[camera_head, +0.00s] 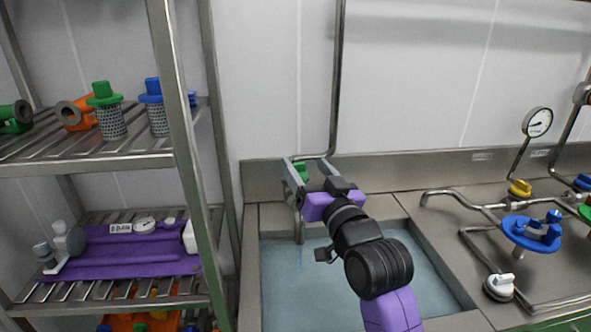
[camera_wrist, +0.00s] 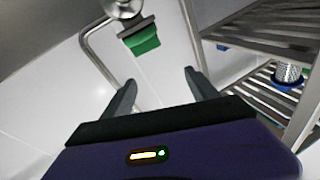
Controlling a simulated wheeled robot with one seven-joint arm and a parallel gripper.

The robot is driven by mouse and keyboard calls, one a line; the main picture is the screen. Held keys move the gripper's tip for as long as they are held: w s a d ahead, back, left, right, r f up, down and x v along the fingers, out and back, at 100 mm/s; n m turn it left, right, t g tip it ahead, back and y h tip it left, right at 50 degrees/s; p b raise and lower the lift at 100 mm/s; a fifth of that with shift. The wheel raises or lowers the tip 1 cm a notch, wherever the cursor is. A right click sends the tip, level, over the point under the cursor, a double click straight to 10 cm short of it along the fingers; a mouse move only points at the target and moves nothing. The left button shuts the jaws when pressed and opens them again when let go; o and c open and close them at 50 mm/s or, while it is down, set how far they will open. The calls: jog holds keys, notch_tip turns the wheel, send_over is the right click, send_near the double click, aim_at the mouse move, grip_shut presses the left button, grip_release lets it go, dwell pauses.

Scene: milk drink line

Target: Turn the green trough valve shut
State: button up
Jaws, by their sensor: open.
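The green trough valve (camera_head: 300,169) shows as a small green handle behind my gripper, above the trough's back edge. My gripper (camera_head: 307,166) partly hides it. In the wrist view the valve's green handle (camera_wrist: 143,41) sits below a round metal fitting, ahead of my fingers. My gripper (camera_wrist: 163,83) is open, with nothing between its fingers. The handle appears beyond the fingertips and a little left of the middle of the gap. I cannot tell how far the handle is turned.
A water-filled trough (camera_head: 252,235) lies under my arm. A metal pipe (camera_head: 337,80) runs up the wall behind the gripper. A steel shelf rack (camera_head: 190,160) stands close on the left. A blue handwheel (camera_head: 520,236) and pipes are at the right.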

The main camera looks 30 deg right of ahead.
aim_at(296, 167)
jog(key=shift+w+d+f+n+g+p, duration=0.15)
jog(key=shift+w+f+n+g, duration=0.3)
jog(key=shift+w, duration=0.85)
jog(key=shift+w+d+f+n+g+p, duration=0.15)
jog(key=shift+w+f, duration=0.5)
jog(key=shift+w, duration=0.65)
jog(key=shift+w+d+f+n+g, duration=0.2)
jog(key=shift+w+f+n+g, duration=0.25)
jog(key=shift+w, duration=0.85)
jog(key=shift+f, duration=0.1)
jog(key=c, duration=1.4)
jog(key=shift+o, duration=0.2)
